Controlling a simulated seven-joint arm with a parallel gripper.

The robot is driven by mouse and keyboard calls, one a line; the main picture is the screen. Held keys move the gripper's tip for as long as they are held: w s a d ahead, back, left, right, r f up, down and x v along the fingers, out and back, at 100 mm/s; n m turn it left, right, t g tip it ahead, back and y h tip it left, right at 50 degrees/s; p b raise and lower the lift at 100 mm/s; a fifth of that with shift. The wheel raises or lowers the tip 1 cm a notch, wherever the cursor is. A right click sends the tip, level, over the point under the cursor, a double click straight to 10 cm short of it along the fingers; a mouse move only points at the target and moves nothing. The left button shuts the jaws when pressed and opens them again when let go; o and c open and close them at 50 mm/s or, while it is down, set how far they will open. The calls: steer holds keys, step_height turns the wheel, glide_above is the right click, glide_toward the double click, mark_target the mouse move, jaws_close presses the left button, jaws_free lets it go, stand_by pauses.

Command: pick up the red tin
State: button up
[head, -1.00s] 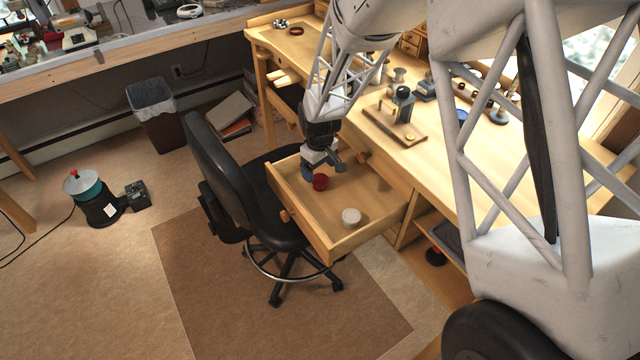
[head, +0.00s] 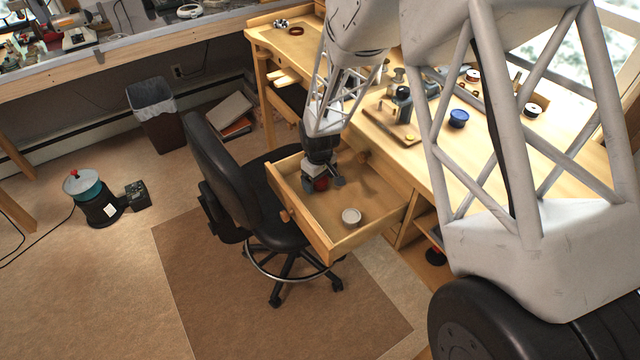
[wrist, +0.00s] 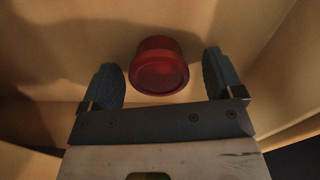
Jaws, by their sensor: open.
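The red tin (wrist: 158,68) is a short round tin on the floor of the open drawer (head: 318,232). In the head view the red tin (head: 320,184) shows just at my gripper's fingers. My gripper (head: 322,183) is down inside the drawer and open. In the wrist view my gripper's two dark fingers (wrist: 164,82) stand to the left and right of the tin, with a gap on each side. The tin is between or just beyond the fingertips; I cannot tell exactly how deep.
A pale round tin (head: 351,216) stands in the drawer, near its front right. The drawer walls stand close around my gripper. A black chair (head: 225,165) is against the drawer's left side. The workbench (head: 500,170) with tools and spools is behind.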

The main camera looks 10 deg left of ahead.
stand_by(0.3)
steer(key=c, duration=1)
steer(key=shift+r, duration=0.15)
steer(key=shift+c, duration=0.2)
steer(key=shift+r, duration=4.85)
